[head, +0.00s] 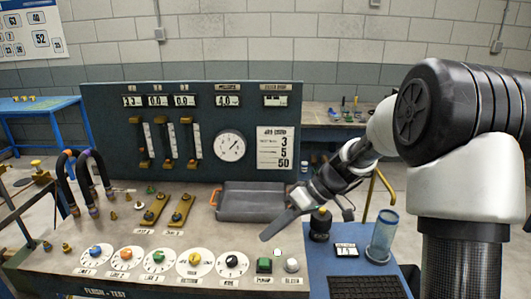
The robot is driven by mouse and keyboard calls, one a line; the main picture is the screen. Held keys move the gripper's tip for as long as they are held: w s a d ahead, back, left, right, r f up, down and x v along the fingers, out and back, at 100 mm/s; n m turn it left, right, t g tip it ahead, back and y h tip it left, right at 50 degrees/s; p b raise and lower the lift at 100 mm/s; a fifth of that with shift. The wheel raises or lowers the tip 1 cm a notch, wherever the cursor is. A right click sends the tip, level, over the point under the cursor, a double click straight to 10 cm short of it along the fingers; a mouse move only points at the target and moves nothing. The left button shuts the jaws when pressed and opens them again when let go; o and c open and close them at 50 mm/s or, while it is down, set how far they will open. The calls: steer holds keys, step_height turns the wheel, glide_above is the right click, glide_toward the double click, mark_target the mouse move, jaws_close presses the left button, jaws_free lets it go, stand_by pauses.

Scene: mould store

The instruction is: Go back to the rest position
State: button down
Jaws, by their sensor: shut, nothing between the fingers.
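My gripper (268,236) reaches in from the right on my arm. It is a dark, narrow pair of fingers, shut and empty, pointing down and to the left.
A dark upright panel (105,120) with a round gauge (231,147) stands behind the bench. Several dials, including a black-knobbed one (232,262), line the front. Hoses arch at left.

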steer(key=s+d+r+m+t+h, duration=0.35)
steer(key=s+d+r+m, duration=0.2)
steer(key=s, duration=0.55)
steer(key=s+d+r+m+t+h, duration=0.4)
steer(key=s+d+r, duration=0.3)
steer(key=s, duration=0.4)
step_height(320, 180, up, 14)
steer(key=g+h+p, duration=0.1)
steer(key=p, duration=1.3)
steer(key=shift+f, duration=0.1)
stand_by(3.7)
